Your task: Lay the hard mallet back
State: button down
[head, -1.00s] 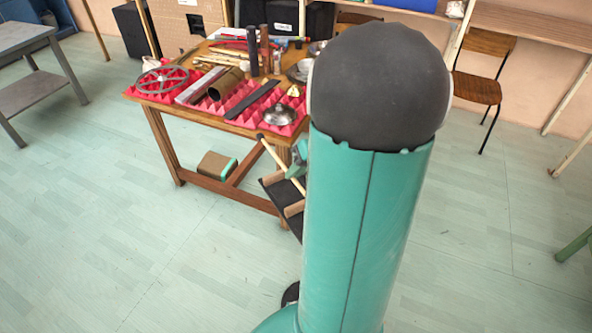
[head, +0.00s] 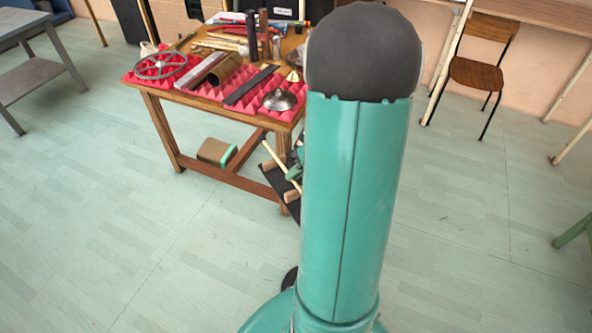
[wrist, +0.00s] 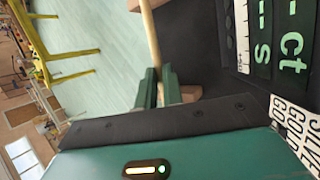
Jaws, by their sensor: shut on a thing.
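The mallet shows as a pale wooden stick (head: 271,153), slanting over a black rack (head: 268,170) with wooden blocks by the table's front right leg. The stick (wrist: 151,45) also shows in the wrist view, running between the green fingers of my gripper (wrist: 159,86). My gripper is shut on the stick, close to the rack. In the head view my gripper (head: 296,168) is partly hidden by my arm. A wooden block (wrist: 191,93) of the rack is beside the fingers. I cannot tell whether the stick touches the blocks. The mallet's head cannot be made out.
The wooden table (head: 160,95) carries red foam (head: 210,90) with a wheel, tubes, bars and a metal bell (head: 280,100). A brown box (head: 215,151) sits under it. Floor in front is clear.

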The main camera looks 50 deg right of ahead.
jog(key=shift+f, duration=0.3)
dwell(0.4)
jog(key=c, duration=1.5)
grip_release()
jog(key=shift+o, duration=0.2)
jog(key=shift+r, duration=0.1)
jog(key=v, duration=1.3)
jog(key=shift+r, duration=0.3)
jog(key=shift+s+d, duration=0.1)
jog(key=shift+d, duration=0.05)
